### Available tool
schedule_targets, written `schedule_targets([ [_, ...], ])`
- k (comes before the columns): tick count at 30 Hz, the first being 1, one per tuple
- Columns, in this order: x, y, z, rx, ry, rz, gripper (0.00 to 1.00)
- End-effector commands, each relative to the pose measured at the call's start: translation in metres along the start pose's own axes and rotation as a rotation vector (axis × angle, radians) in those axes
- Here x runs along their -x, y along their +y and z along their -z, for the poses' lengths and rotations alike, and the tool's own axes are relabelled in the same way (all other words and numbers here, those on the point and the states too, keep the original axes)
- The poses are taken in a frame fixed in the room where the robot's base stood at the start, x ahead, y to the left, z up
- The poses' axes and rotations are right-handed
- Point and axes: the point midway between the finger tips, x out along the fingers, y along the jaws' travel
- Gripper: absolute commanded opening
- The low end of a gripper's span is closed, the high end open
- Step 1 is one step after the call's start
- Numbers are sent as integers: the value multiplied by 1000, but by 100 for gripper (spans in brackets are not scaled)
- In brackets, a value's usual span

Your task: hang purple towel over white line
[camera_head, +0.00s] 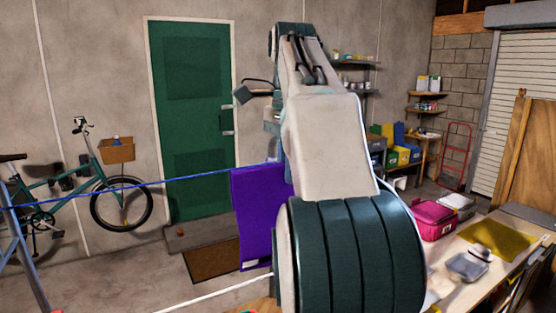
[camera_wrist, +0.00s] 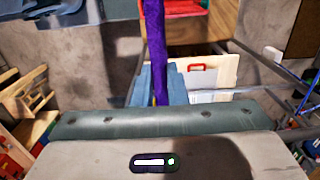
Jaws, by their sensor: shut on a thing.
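The purple towel (camera_head: 258,215) hangs flat and upright left of my arm in the head view, with a small white label near its lower edge. In the wrist view it is a narrow purple strip (camera_wrist: 154,40) between the fingers of my gripper (camera_wrist: 159,84), which is shut on it. In the head view my arm hides the fingers and the towel's right side. The white line (camera_head: 215,294) runs low in front, rising to the right until my arm hides it. The towel's lower edge appears just above it in the picture; I cannot tell whether they touch.
A blue line (camera_head: 130,183) crosses from the left and meets the towel's top edge; whether the towel lies over it is unclear. A blue metal frame (camera_head: 22,255) stands at left. A table (camera_head: 470,290) with a pink box (camera_head: 433,221) is at right. A bicycle (camera_head: 90,195) stands behind.

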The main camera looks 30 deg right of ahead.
Motion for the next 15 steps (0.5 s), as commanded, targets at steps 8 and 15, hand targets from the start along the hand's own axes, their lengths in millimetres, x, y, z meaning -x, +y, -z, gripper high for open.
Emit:
schedule_targets([
  [8, 0, 0, 0, 0, 0, 0, 0],
  [15, -9, 0, -2, 0, 0, -1, 0],
])
